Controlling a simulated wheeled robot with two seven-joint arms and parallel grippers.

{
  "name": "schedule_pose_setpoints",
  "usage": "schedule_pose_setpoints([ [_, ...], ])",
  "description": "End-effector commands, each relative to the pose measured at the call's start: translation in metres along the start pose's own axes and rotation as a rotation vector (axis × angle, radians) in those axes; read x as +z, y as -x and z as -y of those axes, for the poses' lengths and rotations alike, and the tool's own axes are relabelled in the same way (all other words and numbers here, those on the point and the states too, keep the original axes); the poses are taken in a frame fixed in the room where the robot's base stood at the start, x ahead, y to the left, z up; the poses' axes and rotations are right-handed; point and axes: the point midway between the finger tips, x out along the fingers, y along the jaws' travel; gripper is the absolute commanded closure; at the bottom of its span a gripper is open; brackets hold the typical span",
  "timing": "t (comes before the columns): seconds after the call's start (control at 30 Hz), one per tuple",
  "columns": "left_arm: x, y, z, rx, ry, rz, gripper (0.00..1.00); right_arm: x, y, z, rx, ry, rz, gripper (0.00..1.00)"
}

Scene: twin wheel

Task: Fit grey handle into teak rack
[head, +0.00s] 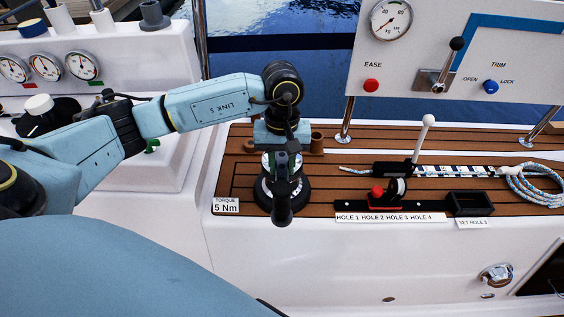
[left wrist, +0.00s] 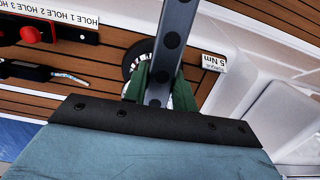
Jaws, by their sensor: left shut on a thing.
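The grey handle is a long bar with dark round spots, seen in the left wrist view (left wrist: 168,45). My left gripper (left wrist: 160,92) is shut on it with green fingers. In the head view my left gripper (head: 281,158) points down over the round black winch (head: 264,197), and the handle's dark end (head: 282,214) reaches toward the camera in front of the winch. I cannot tell whether the handle touches the winch. A small brown holder (head: 317,143) just behind the gripper may be part of the teak rack; the gripper partly hides that area. My right gripper is not in view.
A "Torque 5 Nm" label (head: 226,207) lies left of the winch. To the right are a black hole strip with a red-knobbed part (head: 378,192), a black tray (head: 473,203), a white-knobbed lever (head: 425,135) and coiled rope (head: 535,185). A gauge panel (head: 400,55) stands behind.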

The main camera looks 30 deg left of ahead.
Motion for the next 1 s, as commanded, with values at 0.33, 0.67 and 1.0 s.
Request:
schedule_pose_setpoints([
  [0.33, -0.001, -0.009, 0.0, 0.001, 0.0, -0.001, 1.0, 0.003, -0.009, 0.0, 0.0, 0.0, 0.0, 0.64],
  [0.67, -0.002, -0.017, 0.0, 0.001, 0.001, -0.001, 1.0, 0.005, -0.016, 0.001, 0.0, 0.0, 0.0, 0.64],
  [1.0, -0.003, -0.02, 0.0, 0.001, 0.001, -0.001, 0.55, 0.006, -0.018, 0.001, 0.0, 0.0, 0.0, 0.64],
])
